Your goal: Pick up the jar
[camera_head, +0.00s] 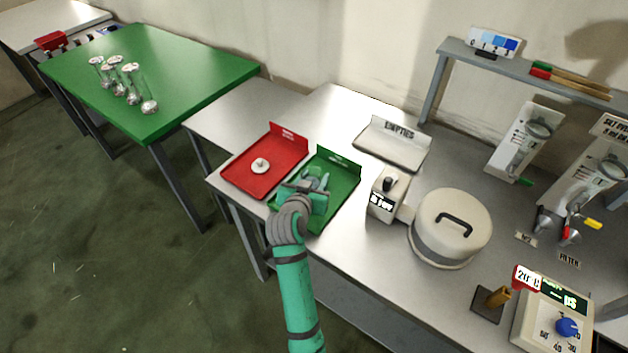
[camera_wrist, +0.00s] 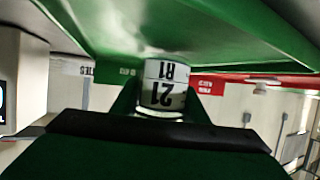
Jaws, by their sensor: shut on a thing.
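The jar (camera_wrist: 163,87) shows in the wrist view as a small white cylinder with a label reading "21" and "R1", upside down in that picture. My gripper (camera_wrist: 160,100) is shut on it, with a dark finger on each side. In the head view my gripper (camera_head: 314,183) is over the green tray (camera_head: 343,190), and it and my arm mostly hide the jar. Green tray surface lies close beside the jar in the wrist view; I cannot tell if they touch.
The red tray (camera_head: 241,177) is left of the green one and holds a small white round piece (camera_head: 261,165). The "EMPTIES" tray (camera_head: 392,152) is behind. A white box (camera_head: 388,195) and lidded pot (camera_head: 450,230) stand to the right.

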